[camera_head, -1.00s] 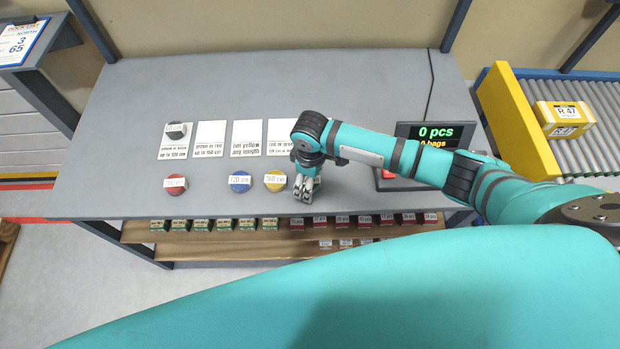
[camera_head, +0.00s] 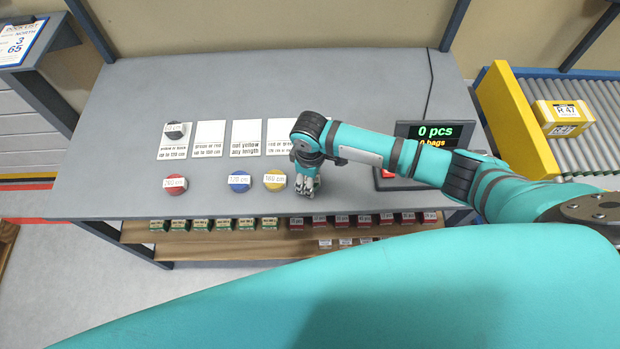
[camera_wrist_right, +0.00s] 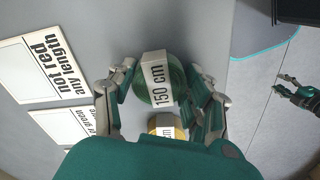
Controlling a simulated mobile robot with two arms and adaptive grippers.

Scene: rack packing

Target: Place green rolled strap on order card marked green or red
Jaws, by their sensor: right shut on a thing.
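The green rolled strap (camera_wrist_right: 170,85), with a white 150 cm label, is between the fingers of my right gripper (camera_wrist_right: 160,95), which is shut on it. In the head view my right gripper (camera_head: 305,188) is at the table's front edge, right of the yellow roll, and hides the strap. The order card for green or red, up to 150 cm (camera_head: 209,133), lies bare, second from left.
Red (camera_head: 174,184), blue (camera_head: 239,182) and yellow (camera_head: 274,180) rolls stand along the front. A black roll (camera_head: 178,132) sits on the leftmost card. The not yellow card (camera_head: 246,135) is bare. A display (camera_head: 436,135) stands right; the back of the table is clear.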

